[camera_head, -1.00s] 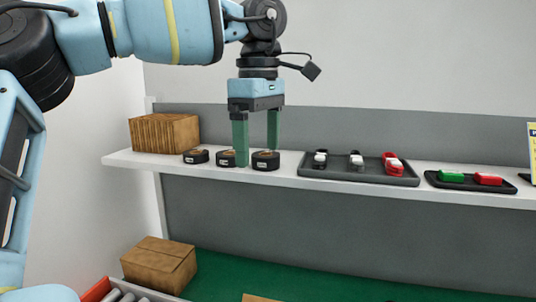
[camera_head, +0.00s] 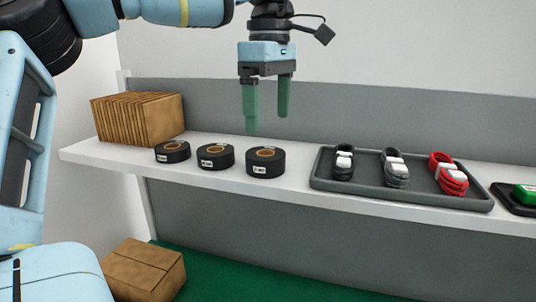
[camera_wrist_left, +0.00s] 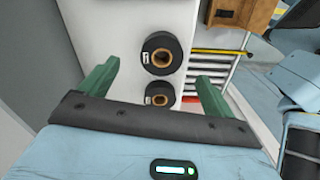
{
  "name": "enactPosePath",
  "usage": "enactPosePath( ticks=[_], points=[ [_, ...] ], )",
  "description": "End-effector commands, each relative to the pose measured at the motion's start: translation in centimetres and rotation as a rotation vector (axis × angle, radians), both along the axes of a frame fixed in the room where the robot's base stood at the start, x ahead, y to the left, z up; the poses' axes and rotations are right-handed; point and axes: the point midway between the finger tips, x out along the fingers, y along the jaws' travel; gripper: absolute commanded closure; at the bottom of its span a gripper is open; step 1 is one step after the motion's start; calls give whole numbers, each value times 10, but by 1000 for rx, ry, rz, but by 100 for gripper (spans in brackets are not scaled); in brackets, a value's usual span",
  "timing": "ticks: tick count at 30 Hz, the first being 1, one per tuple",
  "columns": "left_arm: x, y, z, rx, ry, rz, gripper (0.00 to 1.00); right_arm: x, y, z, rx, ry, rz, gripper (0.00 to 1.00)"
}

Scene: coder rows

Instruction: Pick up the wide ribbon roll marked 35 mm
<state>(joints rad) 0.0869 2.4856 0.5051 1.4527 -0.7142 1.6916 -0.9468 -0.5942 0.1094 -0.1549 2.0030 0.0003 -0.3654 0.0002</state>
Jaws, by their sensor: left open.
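Three black ribbon rolls with brown cores and small white labels stand in a row on the white shelf: a left roll (camera_head: 172,152), a middle roll (camera_head: 215,157) and a right roll (camera_head: 266,163). The right one looks the tallest; the label print is too small to read. My left gripper (camera_head: 267,122) is open and empty, with its green fingers above and apart from the right roll. My right gripper is out of view.
A stack of brown cardboard (camera_head: 138,120) stands left of the rolls on the shelf (camera_head: 110,158). A grey tray (camera_head: 318,172) with black, grey and red coiled items stands to the right. A cardboard box (camera_head: 145,270) is below.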

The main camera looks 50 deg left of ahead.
Motion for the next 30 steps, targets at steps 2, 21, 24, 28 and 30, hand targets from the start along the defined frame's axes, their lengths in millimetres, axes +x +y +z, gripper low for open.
enactPosePath(
  ticks=[2, 21, 24, 28, 30],
  points=[
    [0, 0, 0, 0, -1, -1, 10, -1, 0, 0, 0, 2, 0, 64],
    [-2, 3, -34, 0, 1, 0, 10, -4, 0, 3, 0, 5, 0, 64],
    [-4, 5, -47, -1, 1, 0, 10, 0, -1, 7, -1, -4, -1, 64],
    [-4, 7, -65, 0, 1, -1, 10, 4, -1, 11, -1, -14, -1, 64],
    [-4, 7, -72, 0, 0, -1, 10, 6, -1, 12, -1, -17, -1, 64]
  ],
)
